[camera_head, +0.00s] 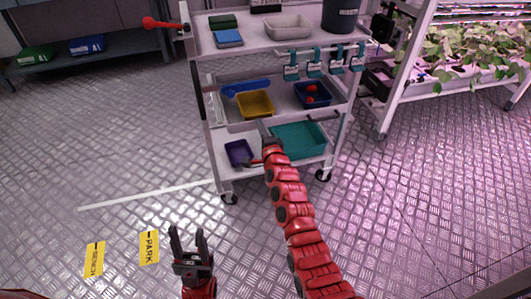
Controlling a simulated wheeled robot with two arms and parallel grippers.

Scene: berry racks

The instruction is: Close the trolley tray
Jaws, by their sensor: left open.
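The grey trolley (203,110) stands ahead with three levels. Its middle tray (226,118) holds a yellow bin (254,104), a dark blue bin (312,95) with red items in it, and a blue tool (245,87). Whether this tray is pulled out is hard to tell. My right arm reaches up to the trolley, and my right gripper (264,138) is at the front of the middle tray, below the yellow bin. Its fingers are small and partly hidden, and contact with the tray is unclear. My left gripper (188,242) is open and empty above the floor, well in front of the trolley.
The lower shelf holds a purple bin (238,152) and a teal bin (300,140). Teal clips (314,65) hang from the top shelf, and a red-ended handle (152,23) sticks out left. A plant rack (400,85) stands right. Floor around the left gripper is clear, with yellow labels (149,247).

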